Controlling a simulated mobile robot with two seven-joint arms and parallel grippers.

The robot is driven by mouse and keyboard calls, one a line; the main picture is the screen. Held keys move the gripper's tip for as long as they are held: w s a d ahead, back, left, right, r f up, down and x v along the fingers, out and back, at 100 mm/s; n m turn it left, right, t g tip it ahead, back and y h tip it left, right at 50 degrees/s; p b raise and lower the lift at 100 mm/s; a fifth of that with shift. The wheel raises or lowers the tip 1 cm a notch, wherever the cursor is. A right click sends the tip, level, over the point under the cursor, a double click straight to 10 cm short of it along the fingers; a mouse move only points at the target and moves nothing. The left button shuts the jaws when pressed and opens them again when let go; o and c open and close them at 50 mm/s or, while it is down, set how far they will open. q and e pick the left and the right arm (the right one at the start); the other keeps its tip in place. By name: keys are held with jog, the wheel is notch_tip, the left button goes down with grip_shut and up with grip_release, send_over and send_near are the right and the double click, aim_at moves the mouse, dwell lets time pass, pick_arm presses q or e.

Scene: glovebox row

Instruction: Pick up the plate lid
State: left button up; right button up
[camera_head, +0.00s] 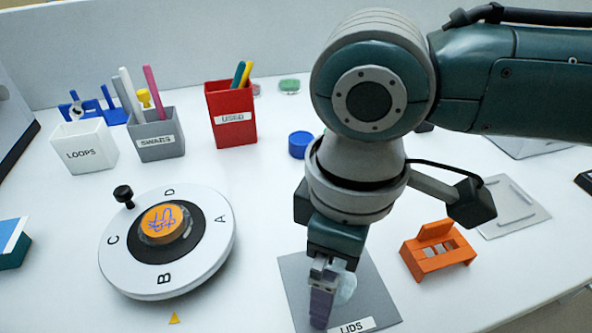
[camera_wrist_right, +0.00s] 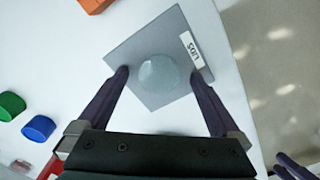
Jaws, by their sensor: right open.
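The plate lid (camera_wrist_right: 158,72) is a pale translucent disc lying on the grey square mat labelled LIDS (camera_wrist_right: 135,45). In the head view the lid (camera_head: 346,288) is partly hidden behind my right gripper (camera_head: 322,300), which points down over the mat (camera_head: 375,295). In the right wrist view my right gripper (camera_wrist_right: 160,75) is open, with one finger on each side of the lid. I cannot tell how high the fingertips are above the mat.
An orange holder (camera_head: 437,258) stands right of the mat. A round turntable (camera_head: 120,255) carrying an orange-topped dish (camera_head: 163,222) is to the left. Behind are a blue cap (camera_head: 300,145), a red USED cup (camera_head: 230,120), a grey SWABS cup (camera_head: 157,142) and a white LOOPS cup (camera_head: 85,150).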

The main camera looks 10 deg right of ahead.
jog(key=shift+r, duration=0.1)
jog(key=c, duration=1.5)
